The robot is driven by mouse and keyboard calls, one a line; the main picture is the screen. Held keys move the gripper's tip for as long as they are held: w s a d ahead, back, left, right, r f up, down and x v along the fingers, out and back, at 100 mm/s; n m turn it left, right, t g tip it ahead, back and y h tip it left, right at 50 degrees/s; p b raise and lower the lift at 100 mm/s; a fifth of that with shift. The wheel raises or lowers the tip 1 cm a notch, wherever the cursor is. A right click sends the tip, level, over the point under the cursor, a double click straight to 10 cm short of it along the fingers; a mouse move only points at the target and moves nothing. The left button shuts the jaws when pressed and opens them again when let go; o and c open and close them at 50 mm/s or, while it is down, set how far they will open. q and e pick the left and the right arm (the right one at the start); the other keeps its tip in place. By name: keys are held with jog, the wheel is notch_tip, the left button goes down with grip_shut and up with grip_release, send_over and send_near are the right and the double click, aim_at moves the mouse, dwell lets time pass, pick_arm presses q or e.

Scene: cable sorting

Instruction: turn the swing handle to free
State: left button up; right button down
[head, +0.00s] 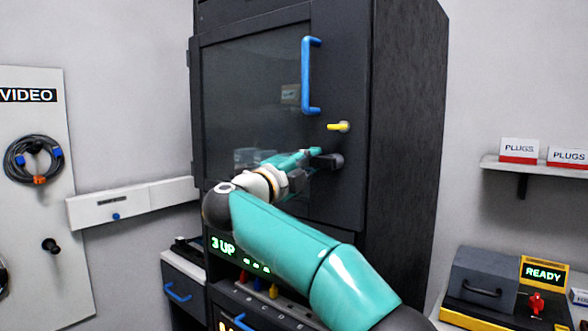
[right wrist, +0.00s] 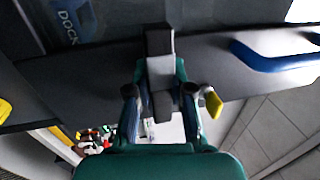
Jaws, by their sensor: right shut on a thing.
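The dark swing handle (head: 328,160) is on the right side of the dark cabinet door (head: 345,70), below a yellow key-like part (head: 338,127). My right gripper (head: 313,157) reaches it from the left and front, and is shut on the handle. In the right wrist view the handle (right wrist: 159,42) is a black and grey bar between the two fingers of my right gripper (right wrist: 160,92). The yellow part (right wrist: 213,103) shows beside the right finger there. My gripper and wrist hide part of the handle in the head view. My left gripper is not in view.
A blue door pull (head: 312,75) stands out above the swing handle. The door has a dark glass pane (head: 245,90). A shelf with PLUGS boxes (head: 519,150) is at the right, above a device with a READY display (head: 544,272). A coiled cable (head: 35,158) hangs at the left.

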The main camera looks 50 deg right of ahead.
jog(key=shift+f, duration=0.1)
dwell(0.3)
jog(key=c, duration=1)
grip_release()
jog(key=shift+s+d, duration=0.1)
jog(key=shift+d, duration=0.05)
jog(key=a, duration=0.4)
jog(key=a+f, duration=0.1)
jog(key=a, duration=0.3)
jog(key=a+f, duration=0.1)
jog(key=a, duration=0.3)
jog(key=shift+f, duration=0.2)
